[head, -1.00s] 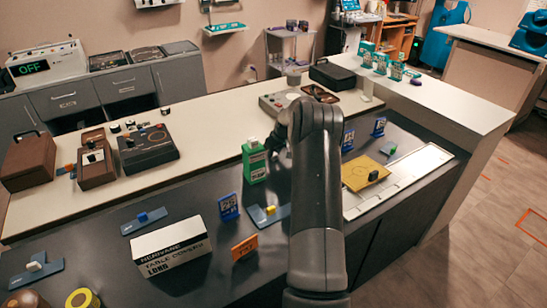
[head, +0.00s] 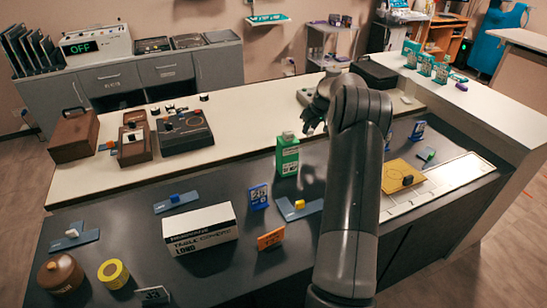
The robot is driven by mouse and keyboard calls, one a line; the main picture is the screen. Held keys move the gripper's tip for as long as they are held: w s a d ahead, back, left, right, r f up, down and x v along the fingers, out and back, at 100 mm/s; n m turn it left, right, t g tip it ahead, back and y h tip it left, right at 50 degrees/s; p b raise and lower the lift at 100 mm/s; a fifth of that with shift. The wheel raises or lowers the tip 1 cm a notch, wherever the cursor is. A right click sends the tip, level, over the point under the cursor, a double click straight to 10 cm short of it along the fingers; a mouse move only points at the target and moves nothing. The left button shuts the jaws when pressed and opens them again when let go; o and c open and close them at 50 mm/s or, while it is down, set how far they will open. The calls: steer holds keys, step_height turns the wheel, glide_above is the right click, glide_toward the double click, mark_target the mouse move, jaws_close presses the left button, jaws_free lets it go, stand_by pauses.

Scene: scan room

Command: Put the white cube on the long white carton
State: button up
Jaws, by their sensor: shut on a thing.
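The long white carton (head: 211,240) lies on the dark counter left of centre, with "LONG" on its front; its top is bare. A small white block (head: 71,233), which looks like the white cube, sits on a blue pad (head: 88,238) at the counter's left. My gripper (head: 309,128) is raised beyond the counter's middle, right of the green bottle-like carton (head: 288,160) and far from both the white carton and the white block.
Blue pads with a blue block (head: 175,198) and a yellow block (head: 300,204) flank the long carton's back. A brown round pot (head: 60,274) and yellow roll (head: 113,274) are front left.

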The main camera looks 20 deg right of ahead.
step_height(320, 180, up, 17)
steer(key=s+a+r+n+g+y, duration=0.1)
steer(key=s+a+r+n, duration=0.2)
steer(key=a, duration=0.4)
steer(key=s+a+r+n+y, duration=0.1)
steer(key=s+a+n, duration=0.2)
steer(key=s+a, duration=0.25)
steer(key=s+a+f+n+g+y, duration=0.15)
steer(key=s+a+n, duration=0.35)
steer(key=s+a, duration=0.55)
steer(key=s+a+f+n+g+y, duration=0.1)
steer(key=s+a+f+n+g, duration=0.15)
steer(key=s+a+n, duration=0.75)
steer(key=m, duration=0.4)
glide_above(194, 220)
steer(key=d, duration=0.2)
step_height(194, 220, down, 12)
steer(key=shift+f, duration=2.1)
steer(key=shift+h, duration=0.25)
